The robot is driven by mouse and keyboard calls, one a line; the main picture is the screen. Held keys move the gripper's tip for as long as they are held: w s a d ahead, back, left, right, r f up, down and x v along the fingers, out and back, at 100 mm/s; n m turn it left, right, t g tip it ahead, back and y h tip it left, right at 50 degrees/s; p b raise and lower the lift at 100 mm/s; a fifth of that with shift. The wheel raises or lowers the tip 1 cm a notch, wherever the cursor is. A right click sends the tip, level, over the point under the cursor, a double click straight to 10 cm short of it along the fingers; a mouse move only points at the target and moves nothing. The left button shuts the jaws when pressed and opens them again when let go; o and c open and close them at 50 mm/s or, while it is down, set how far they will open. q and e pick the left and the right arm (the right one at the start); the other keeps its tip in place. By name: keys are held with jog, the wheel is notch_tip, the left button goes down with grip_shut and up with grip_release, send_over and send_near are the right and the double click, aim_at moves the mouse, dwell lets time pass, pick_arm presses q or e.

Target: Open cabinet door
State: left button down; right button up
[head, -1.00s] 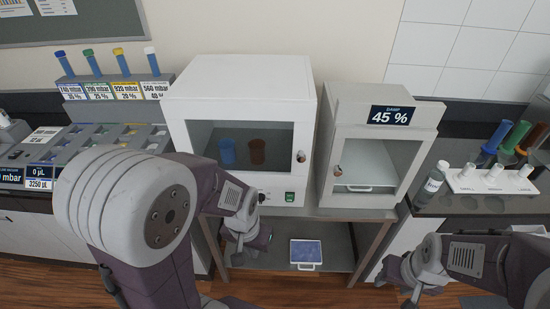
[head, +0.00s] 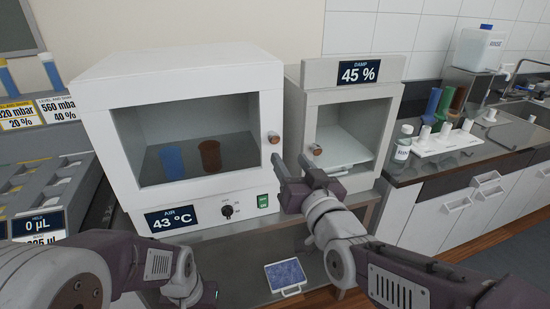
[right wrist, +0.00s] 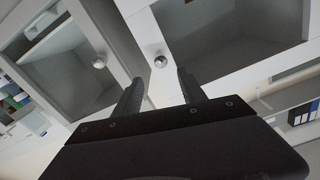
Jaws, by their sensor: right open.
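Two white cabinets with glass doors stand side by side on a metal table. The larger left cabinet (head: 190,110) has an "AIR 43 °C" label and a round knob (head: 273,137) at its door's right edge. The smaller right cabinet (head: 350,125) has a "DAMP 45 %" sign and a knob (head: 316,149) at its door's left edge. Both doors look shut. My right gripper (head: 296,168) is open and empty, in front of the gap between the cabinets, just below the knobs. The right wrist view shows its spread fingers (right wrist: 158,90) below two knobs.
A blue cup (head: 172,159) and a brown cup (head: 210,156) stand inside the left cabinet. A blue tray (head: 285,274) lies on the lower shelf. A bottle (head: 402,144) and a white rack (head: 445,139) stand on the right counter.

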aim_at(275, 139)
jog(key=x, duration=0.9)
jog(key=shift+a+p, duration=0.15)
jog(key=shift+p, duration=0.25)
grip_shut()
dwell(0.8)
